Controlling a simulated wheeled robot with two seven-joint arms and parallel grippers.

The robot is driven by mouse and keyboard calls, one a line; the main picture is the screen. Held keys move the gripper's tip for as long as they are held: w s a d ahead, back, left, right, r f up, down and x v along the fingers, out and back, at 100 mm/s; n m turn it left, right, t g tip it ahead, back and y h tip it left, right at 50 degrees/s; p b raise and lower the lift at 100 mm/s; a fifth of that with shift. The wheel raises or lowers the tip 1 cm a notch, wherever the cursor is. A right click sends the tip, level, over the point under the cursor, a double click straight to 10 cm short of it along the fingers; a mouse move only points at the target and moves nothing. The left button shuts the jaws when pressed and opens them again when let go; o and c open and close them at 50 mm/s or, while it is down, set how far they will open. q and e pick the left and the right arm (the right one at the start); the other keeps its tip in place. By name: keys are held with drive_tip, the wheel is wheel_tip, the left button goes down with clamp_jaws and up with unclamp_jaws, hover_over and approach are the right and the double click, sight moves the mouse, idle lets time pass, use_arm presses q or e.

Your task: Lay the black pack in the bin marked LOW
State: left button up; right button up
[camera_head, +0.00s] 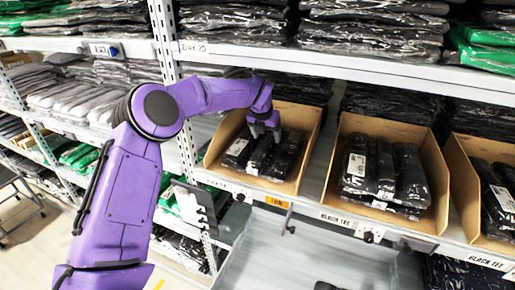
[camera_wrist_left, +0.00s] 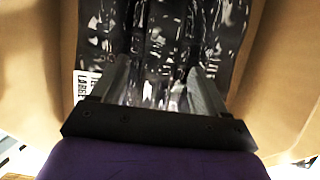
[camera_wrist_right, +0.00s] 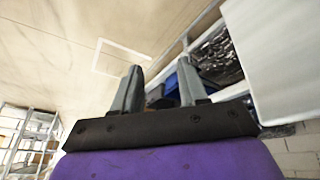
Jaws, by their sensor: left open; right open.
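My left gripper (camera_head: 264,128) reaches down into the left cardboard bin (camera_head: 310,117), over several black packs (camera_head: 261,158) in clear plastic. In the left wrist view its open fingers (camera_wrist_left: 163,80) straddle shiny black plastic of the packs (camera_wrist_left: 165,40); whether they touch it I cannot tell. A white label partly reading LARGE shows beside the left finger. An orange tag (camera_head: 278,202) hangs at the shelf edge below this bin; its small print seems to read LOW. My right gripper (camera_wrist_right: 160,75) is open and empty in its wrist view, and out of the head view.
A middle bin (camera_head: 430,165) and a right bin (camera_head: 460,185) also hold black packs. The upper shelf edge (camera_head: 350,65) runs close above my left forearm. A grey surface (camera_head: 300,250) lies below the bins, mostly clear, with a dark thing at its bottom edge.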

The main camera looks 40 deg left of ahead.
use_arm(q)
drive_tip(key=shift+s+d+r+b, duration=0.15)
drive_tip(key=shift+s+r+b, duration=0.45)
drive_tip(key=shift+s+r, duration=0.1)
drive_tip(key=s+d+b, duration=0.1)
drive_tip(key=s, duration=0.2)
drive_tip(key=s+b, duration=0.2)
drive_tip(key=s, duration=0.2)
drive_tip(key=s+d+b, duration=0.1)
drive_tip(key=s+b, duration=0.1)
drive_tip(key=s, duration=0.1)
drive_tip(key=shift+s+d+r, duration=0.2)
drive_tip(key=shift+s+d, duration=0.1)
drive_tip(key=shift+s, duration=0.3)
